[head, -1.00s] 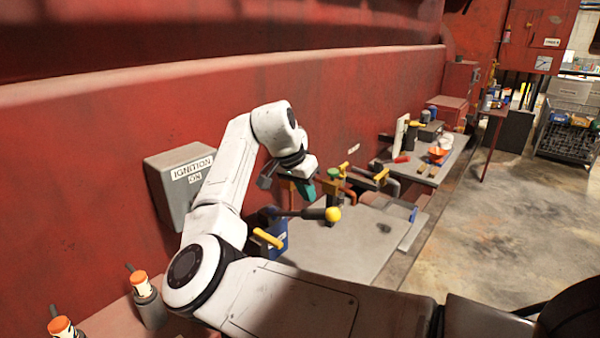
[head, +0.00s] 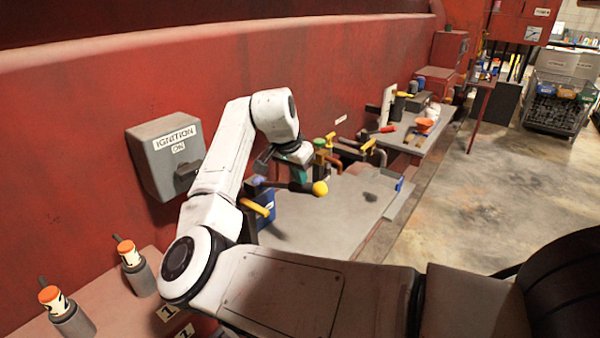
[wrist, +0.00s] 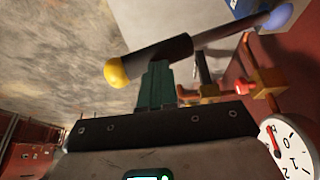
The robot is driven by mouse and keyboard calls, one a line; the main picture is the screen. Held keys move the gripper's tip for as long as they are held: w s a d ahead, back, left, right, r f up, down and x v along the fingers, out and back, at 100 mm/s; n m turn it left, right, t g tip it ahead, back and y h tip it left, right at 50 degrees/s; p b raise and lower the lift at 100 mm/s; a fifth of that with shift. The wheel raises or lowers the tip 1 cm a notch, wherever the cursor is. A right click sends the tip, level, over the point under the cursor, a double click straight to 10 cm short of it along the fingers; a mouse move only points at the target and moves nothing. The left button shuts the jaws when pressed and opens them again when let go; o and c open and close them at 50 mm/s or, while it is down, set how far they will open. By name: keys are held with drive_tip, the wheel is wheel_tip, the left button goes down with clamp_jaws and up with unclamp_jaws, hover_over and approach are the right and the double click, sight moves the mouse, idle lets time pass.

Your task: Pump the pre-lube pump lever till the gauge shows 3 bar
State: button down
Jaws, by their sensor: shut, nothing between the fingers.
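The pre-lube pump lever is a rod with a dark grip and a yellow ball end (head: 320,188). It comes from the blue pump body (head: 262,204) and lies close to level. My gripper (head: 301,182), with teal fingers, is shut and empty, its tips at the dark grip just behind the ball. In the wrist view, the shut fingers (wrist: 157,68) meet the lever's dark grip (wrist: 160,50); they seem to touch it, not clasp it. The white gauge (wrist: 292,150) is partly cut off, its red needle near the 0.
A yellow handle (head: 254,207) sticks out beside the pump. The grey ignition box (head: 165,157) is on the red wall at left. The grey bench top (head: 335,215) around the lever is mostly clear.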

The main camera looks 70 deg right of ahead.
drive_tip(key=s+f+m+t+h+b, duration=0.1)
drive_tip(key=s+f+t+b, duration=0.2)
drive_tip(key=f+t+b, duration=0.2)
drive_tip(key=shift+a+f+b, duration=0.35)
drive_tip(key=shift+f+b, duration=1.15)
drive_tip(key=shift+f, duration=2.2)
